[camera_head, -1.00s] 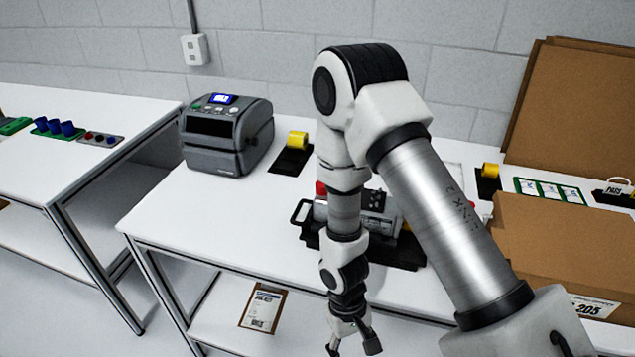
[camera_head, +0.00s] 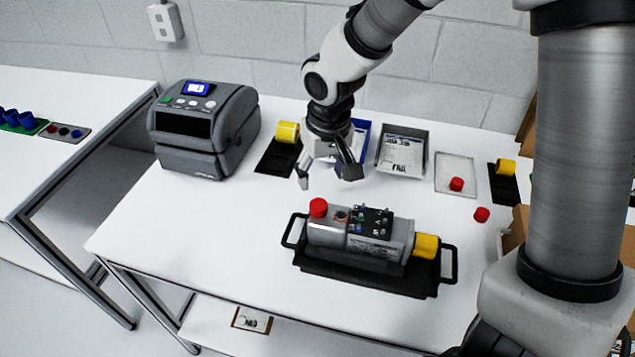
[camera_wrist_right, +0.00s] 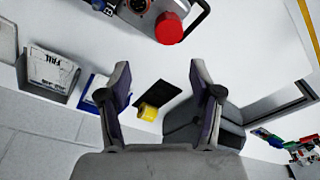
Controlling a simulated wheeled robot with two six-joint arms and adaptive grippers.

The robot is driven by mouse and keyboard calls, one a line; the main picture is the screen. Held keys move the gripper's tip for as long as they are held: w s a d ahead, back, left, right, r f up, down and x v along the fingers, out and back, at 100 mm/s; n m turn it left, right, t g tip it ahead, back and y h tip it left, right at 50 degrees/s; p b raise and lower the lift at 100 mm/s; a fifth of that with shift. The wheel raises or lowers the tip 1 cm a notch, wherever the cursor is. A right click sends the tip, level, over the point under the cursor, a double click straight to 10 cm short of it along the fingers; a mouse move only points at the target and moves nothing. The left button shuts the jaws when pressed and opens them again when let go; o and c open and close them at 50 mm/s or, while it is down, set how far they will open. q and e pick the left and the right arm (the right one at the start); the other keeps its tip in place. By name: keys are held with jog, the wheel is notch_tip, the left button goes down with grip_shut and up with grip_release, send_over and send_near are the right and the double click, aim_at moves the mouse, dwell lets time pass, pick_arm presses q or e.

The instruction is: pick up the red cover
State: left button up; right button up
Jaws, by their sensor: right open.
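A red cover (camera_head: 318,207) sits on the left end of the grey servo unit (camera_head: 335,232). It also shows in the right wrist view (camera_wrist_right: 168,28), at the top, beyond my fingertips. Two more small red caps lie to the right, one on a clear tray (camera_head: 456,184) and one on the white table (camera_head: 481,214). My right gripper (camera_head: 327,176) is open and empty above the table, behind the servo unit and apart from the red cover. In the right wrist view its two fingers (camera_wrist_right: 161,85) stand wide apart. My left gripper is not in view.
The servo unit rests in a black handled tray (camera_head: 448,282). A grey label printer (camera_head: 205,128) stands at the back left. A yellow roll (camera_head: 287,132), a blue bin (camera_head: 361,128) and a grey bin (camera_head: 423,155) line the back. The table's left front is clear.

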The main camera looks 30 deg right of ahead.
aim_at(318, 204)
jog(key=s+a+f, duration=0.2)
jog(key=shift+s+a+p, duration=0.15)
jog(key=shift+s+p, duration=0.2)
jog(key=f, duration=0.1)
jog(key=w+d+f, duration=0.1)
jog(key=f, duration=0.1)
jog(key=w+f, duration=0.1)
jog(key=shift+w+d+f, duration=0.15)
jog(key=shift+f, duration=0.15)
jog(key=shift+s+r, duration=0.2)
jog(key=shift+s+a+r, duration=0.15)
jog(key=shift+s+a, duration=0.1)
jog(key=shift+a, duration=0.05)
jog(key=c, duration=0.4)
jog(key=shift+s+a, duration=0.1)
jog(key=shift+c, duration=1.8)
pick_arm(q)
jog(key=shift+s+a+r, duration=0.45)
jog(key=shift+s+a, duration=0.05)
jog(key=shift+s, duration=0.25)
pick_arm(e)
jog(key=shift+w, duration=0.25)
jog(key=shift+c, duration=0.3)
